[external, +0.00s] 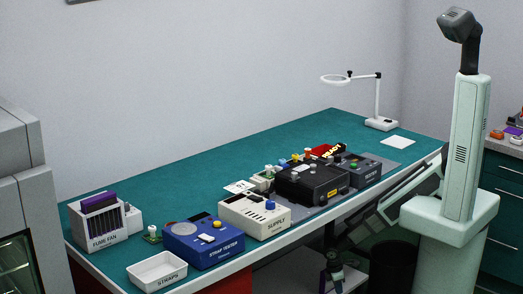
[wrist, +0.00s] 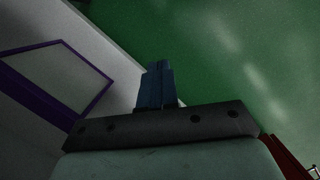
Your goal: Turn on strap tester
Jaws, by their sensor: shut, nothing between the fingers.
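The strap tester (external: 213,250) is a blue box near the front left of the green bench, labelled on its front. A grey round disc and a small pale part show on its top; its switch is too small to make out. My gripper (external: 334,281) hangs low in front of the bench, below the table top, well to the right of the tester and not touching it. In the wrist view my gripper's blue fingers (wrist: 156,84) are together, with nothing between them. The tester cannot be made out in the wrist view.
A white straps tray (external: 157,272) stands left of the tester, and the cream supply box (external: 254,217) right of it. The fume fan (external: 98,222) is behind left. The bench's front edge (external: 309,218) lies between my gripper and the bench top.

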